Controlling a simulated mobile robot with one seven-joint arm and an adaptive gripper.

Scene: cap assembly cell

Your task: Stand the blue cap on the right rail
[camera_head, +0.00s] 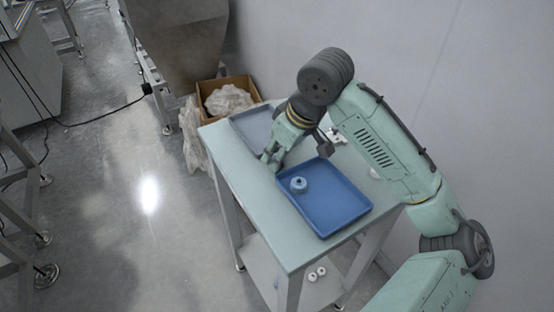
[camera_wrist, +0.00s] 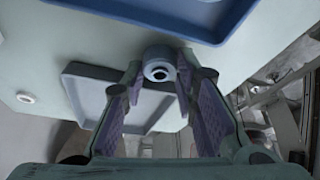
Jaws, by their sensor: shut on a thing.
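A blue round cap (camera_head: 298,184) stands in the blue tray (camera_head: 345,193) in the head view, apart from my gripper. My gripper (camera_head: 272,161) is over the table beside the tray's left corner. In the wrist view, my gripper (camera_wrist: 156,82) is shut on a pale blue-grey round cap (camera_wrist: 158,57) with a dark hole in its middle, held at the fingertips. This held cap is too small to make out in the head view. The blue tray also shows in the wrist view (camera_wrist: 193,33). I cannot make out the right rail in either view.
A grey tray (camera_head: 239,117) lies at the table's far end. Small white parts (camera_head: 337,135) are behind my gripper, partly hidden. White rings (camera_head: 316,273) lie on the lower shelf. A wall borders the table's right side. The table top (camera_head: 262,205) left of the blue tray is clear.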

